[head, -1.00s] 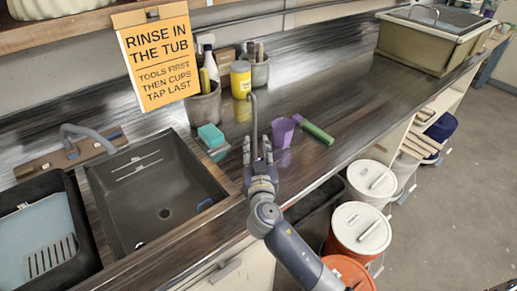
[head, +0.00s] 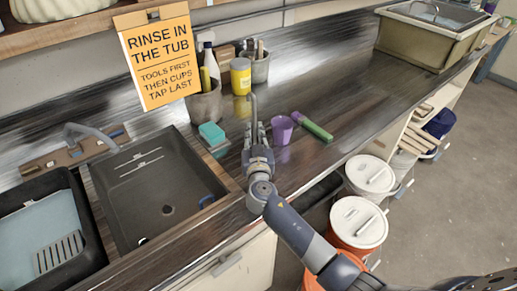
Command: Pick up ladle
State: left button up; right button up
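The ladle (head: 254,105) shows as a thin grey upright handle with a hooked top, above the counter to the right of the sink. Its lower part and bowl are hidden behind my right gripper (head: 254,134). The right gripper's fingers stand close together on both sides of the handle and look shut on it. My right arm reaches in from the lower right. My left gripper is not in view.
A purple cup (head: 282,130) and a green-and-purple tool (head: 314,129) lie close to the right of the gripper. The sink (head: 160,185) is left. Lidded buckets (head: 357,223) stand below the counter's front edge.

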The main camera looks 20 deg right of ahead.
grip_shut()
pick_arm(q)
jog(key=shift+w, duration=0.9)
pick_arm(e)
jog(key=shift+r, duration=0.45)
jog(key=shift+s+a+r+b, duration=0.1)
jog(key=shift+s+r+b, duration=0.2)
jog(key=shift+r, duration=0.3)
jog(key=shift+s+r+b, duration=0.15)
jog(key=shift+r+b, duration=0.1)
jog(key=shift+r, duration=0.3)
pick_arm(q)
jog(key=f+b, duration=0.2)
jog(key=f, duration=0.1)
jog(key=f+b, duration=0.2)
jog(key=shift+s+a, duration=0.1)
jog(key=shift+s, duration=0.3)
pick_arm(e)
send_near(255, 127)
jog(key=s, duration=0.1)
jog(key=s+r, duration=0.1)
jog(key=s, duration=0.3)
jog(key=shift+s+d+r, duration=0.25)
jog(key=shift+d+r, duration=0.05)
jog(key=shift+r, duration=0.1)
